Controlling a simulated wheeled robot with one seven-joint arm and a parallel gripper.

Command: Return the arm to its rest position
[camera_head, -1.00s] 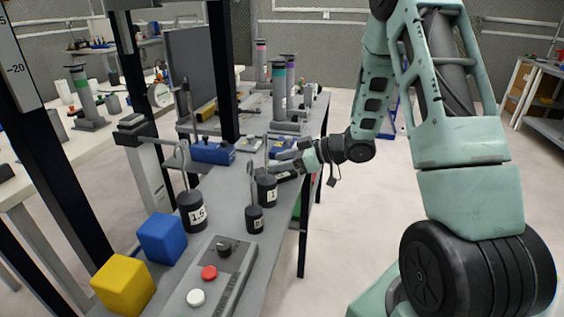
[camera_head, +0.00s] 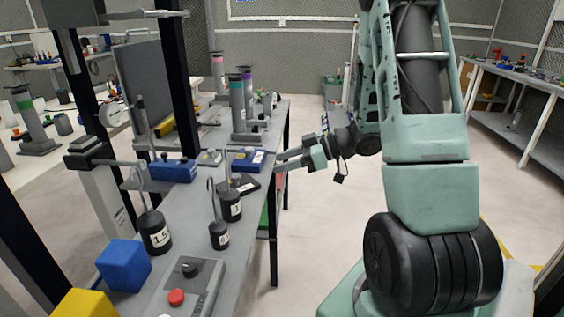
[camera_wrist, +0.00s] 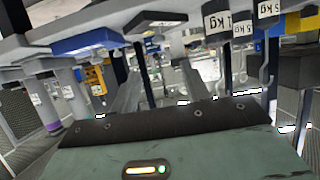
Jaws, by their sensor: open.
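My arm (camera_head: 425,140) rises at the right of the head view and bends down to my gripper. My gripper (camera_head: 280,160) points left, at the right edge of the grey workbench, near its top surface. Its two fingers are apart with nothing seen between them. The wrist view is tilted and looks past the dark gripper mount (camera_wrist: 165,120) toward the bench and its weights.
On the workbench (camera_head: 190,220) stand black weights with hooks (camera_head: 155,232), a blue cube (camera_head: 123,265), a yellow cube (camera_head: 85,304), a button panel (camera_head: 190,285) and blue boxes (camera_head: 173,169). Open floor (camera_head: 310,220) lies right of the bench. A shelf table (camera_head: 510,110) stands far right.

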